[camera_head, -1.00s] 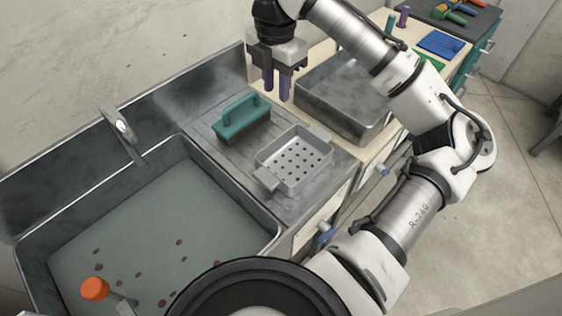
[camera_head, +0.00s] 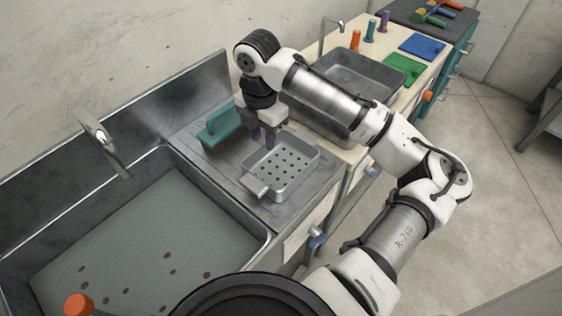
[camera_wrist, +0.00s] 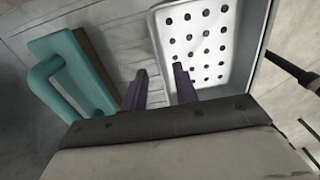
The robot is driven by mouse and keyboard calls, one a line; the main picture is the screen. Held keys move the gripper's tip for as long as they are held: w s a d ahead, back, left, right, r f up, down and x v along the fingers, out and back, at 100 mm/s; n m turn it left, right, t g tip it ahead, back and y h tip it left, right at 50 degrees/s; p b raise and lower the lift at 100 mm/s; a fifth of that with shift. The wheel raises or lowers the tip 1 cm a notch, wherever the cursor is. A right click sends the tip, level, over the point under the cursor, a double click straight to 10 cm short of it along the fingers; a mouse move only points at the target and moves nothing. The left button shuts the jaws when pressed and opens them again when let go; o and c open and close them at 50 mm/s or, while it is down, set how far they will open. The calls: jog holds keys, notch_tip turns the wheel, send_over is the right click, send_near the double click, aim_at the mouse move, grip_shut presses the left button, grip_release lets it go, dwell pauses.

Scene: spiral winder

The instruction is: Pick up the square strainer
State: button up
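The square strainer (camera_head: 281,168) is a light grey metal tray with rows of round holes and tab handles. It sits on the metal drainboard right of the large sink. In the wrist view the strainer (camera_wrist: 207,45) shows at the upper right. My gripper (camera_head: 262,141) is over the strainer's far left edge, fingers pointing down. In the wrist view my gripper's two purple fingers (camera_wrist: 160,88) are apart, with the strainer's near left wall close to the right finger. Nothing is held. I cannot tell whether the fingertips reach below the rim.
A teal-handled brush (camera_head: 220,126) lies just left of my gripper. The large sink (camera_head: 150,240) with brown spots is at left. A second metal basin (camera_head: 355,75) stands behind the strainer. Green (camera_head: 403,69) and blue (camera_head: 422,46) boards lie farther right on the counter.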

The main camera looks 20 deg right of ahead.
aim_at(262, 145)
jog(key=shift+s+a+f+p, duration=0.1)
jog(key=shift+f+p, duration=0.1)
jog(key=shift+f, duration=0.8)
jog(key=shift+s+a+f+p, duration=0.1)
jog(key=shift+f+p, duration=0.05)
jog(key=shift+f, duration=0.8)
grip_shut()
